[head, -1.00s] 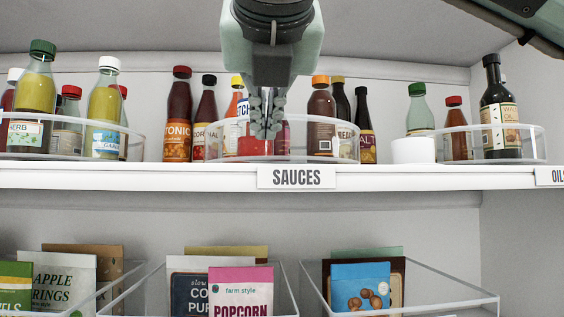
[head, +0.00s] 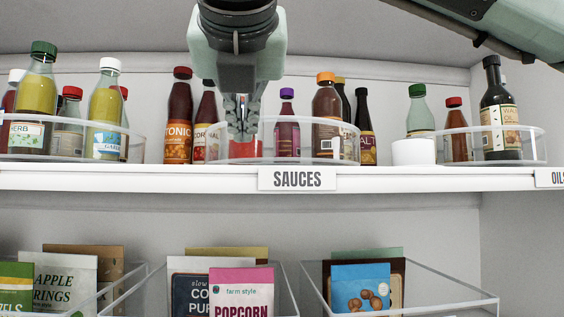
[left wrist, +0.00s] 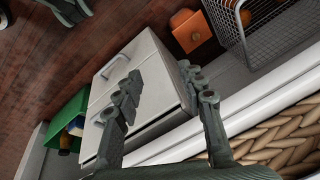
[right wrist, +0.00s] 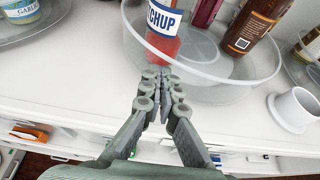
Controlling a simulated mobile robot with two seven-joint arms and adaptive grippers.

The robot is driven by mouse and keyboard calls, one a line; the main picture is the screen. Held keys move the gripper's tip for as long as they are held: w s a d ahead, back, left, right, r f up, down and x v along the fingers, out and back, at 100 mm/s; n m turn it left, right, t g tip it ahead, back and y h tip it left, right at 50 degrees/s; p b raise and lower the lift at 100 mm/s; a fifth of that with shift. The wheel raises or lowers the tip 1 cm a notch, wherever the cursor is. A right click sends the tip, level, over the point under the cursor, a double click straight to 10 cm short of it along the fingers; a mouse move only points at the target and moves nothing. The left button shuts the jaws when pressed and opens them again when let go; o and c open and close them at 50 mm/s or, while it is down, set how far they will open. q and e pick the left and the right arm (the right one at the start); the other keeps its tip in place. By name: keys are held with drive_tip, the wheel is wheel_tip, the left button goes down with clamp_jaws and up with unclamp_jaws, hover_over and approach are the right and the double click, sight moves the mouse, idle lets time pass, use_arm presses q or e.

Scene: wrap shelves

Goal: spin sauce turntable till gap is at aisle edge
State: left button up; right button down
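The sauce turntable (head: 300,159), a clear round tray with a low wall, stands on the shelf above the SAUCES label (head: 290,179). It holds a ketchup bottle (right wrist: 163,40), a purple-capped bottle (head: 287,130), an orange-capped brown bottle (head: 326,105) and others. In the right wrist view, bare tray floor shows right of the ketchup. My right gripper (head: 243,130) is at the tray's front, hiding most of the ketchup in the head view. Its fingertips (right wrist: 161,85) are together at the front wall; I cannot tell whether they pinch the rim. My left gripper (left wrist: 160,85) is open and empty.
A white cup (head: 413,151) stands close right of the turntable. Other clear turntables with bottles stand left (head: 140,148) and right (head: 540,150). Bins with packets sit on the shelf below. Below my left gripper are a drawer unit (left wrist: 140,85) and a wire basket (left wrist: 265,30).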

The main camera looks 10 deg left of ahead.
drive_tip(key=shift+w+a, duration=0.25)
drive_tip(key=shift+a, duration=0.35)
drive_tip(key=shift+s+a+f+b, duration=0.1)
drive_tip(key=shift+s+a+b, duration=0.1)
drive_tip(key=shift+s+b, duration=0.45)
drive_tip(key=shift+s+a, duration=0.15)
drive_tip(key=shift+s, duration=0.45)
drive_tip(key=shift+s+a, duration=0.15)
drive_tip(key=shift+s, duration=0.4)
use_arm(q)
drive_tip(key=shift+f, duration=0.9)
use_arm(e)
drive_tip(key=v, duration=1.2)
use_arm(q)
drive_tip(key=shift+c, duration=0.4)
